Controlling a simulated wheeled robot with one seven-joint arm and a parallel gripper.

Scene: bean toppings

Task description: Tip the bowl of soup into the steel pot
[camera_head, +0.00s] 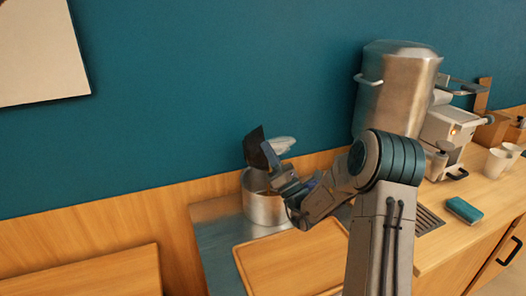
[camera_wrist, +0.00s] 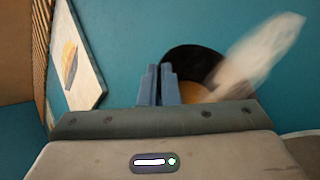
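The steel pot (camera_head: 262,208) stands on the counter below my gripper. My gripper (camera_head: 270,168) is above the pot, its fingers close together at the rim of the dark bowl (camera_head: 254,148). The bowl is steeply tilted over the pot. In the wrist view, my fingers (camera_wrist: 158,85) are at the near left edge of the bowl (camera_wrist: 185,57), and orange-brown soup (camera_wrist: 195,93) shows inside. A pale blurred shape (camera_wrist: 258,55) rises from the bowl; I cannot tell what it is. The pot's inside is mostly hidden by my gripper.
A wooden board (camera_head: 285,262) lies in front of the pot. A large steel urn (camera_head: 395,85) stands at the right, with a coffee machine (camera_head: 445,130), white cups (camera_head: 497,160) and a teal sponge (camera_head: 463,210) beyond. The teal wall is close behind.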

